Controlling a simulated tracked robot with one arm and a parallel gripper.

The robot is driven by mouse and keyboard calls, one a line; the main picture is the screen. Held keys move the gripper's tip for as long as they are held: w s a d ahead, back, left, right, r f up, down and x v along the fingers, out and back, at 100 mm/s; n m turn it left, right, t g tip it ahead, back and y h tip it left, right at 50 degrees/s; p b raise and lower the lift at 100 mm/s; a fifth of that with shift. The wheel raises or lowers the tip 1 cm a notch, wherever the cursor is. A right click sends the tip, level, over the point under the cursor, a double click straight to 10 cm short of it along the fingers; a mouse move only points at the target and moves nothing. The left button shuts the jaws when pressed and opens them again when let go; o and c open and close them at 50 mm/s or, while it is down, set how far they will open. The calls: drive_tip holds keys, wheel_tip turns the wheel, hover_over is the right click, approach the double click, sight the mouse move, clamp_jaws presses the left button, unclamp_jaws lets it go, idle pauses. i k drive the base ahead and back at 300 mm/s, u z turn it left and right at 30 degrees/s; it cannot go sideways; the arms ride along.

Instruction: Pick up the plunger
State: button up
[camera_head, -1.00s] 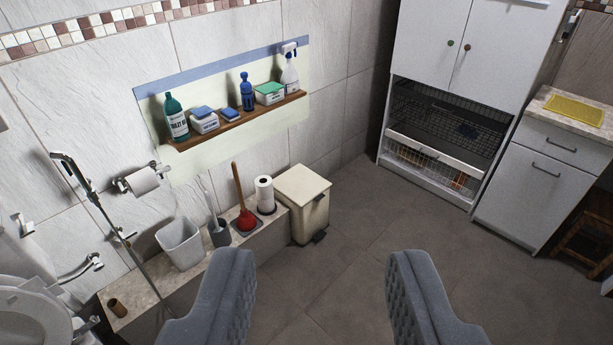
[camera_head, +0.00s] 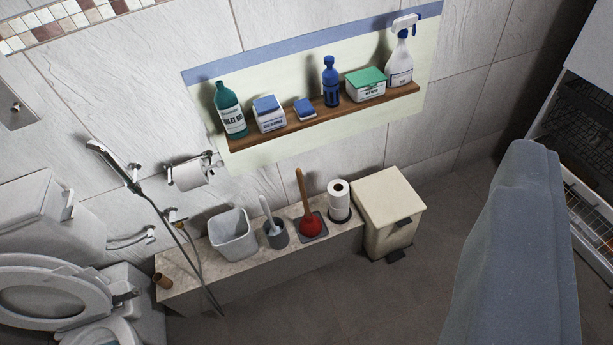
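The plunger (camera_head: 310,225) stands upright on a small dark square on the stone ledge (camera_head: 190,270). It has a red cup and a wooden stick, and nothing covers it. One grey padded finger of my gripper (camera_head: 515,250) shows large at the right, well to the right of the plunger and apart from it. The other finger is out of view. The visible finger is spread far to the side with nothing against it, so my gripper is open and empty.
Beside the plunger stand a toilet brush in its holder (camera_head: 275,232) and a paper roll (camera_head: 339,199). A grey bin (camera_head: 232,235) and a cream pedal bin (camera_head: 390,210) flank them. A bottle shelf (camera_head: 320,118) hangs above. The toilet (camera_head: 50,295) is at left; floor in front is clear.

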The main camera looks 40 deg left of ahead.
sight(298, 171)
drive_tip(key=u, duration=0.45)
drive_tip(key=i, duration=1.2)
drive_tip(key=u, duration=0.6)
drive_tip(key=k, duration=0.75)
drive_tip(key=u, duration=0.2)
drive_tip(key=i, duration=0.75)
drive_tip(key=z, duration=0.15)
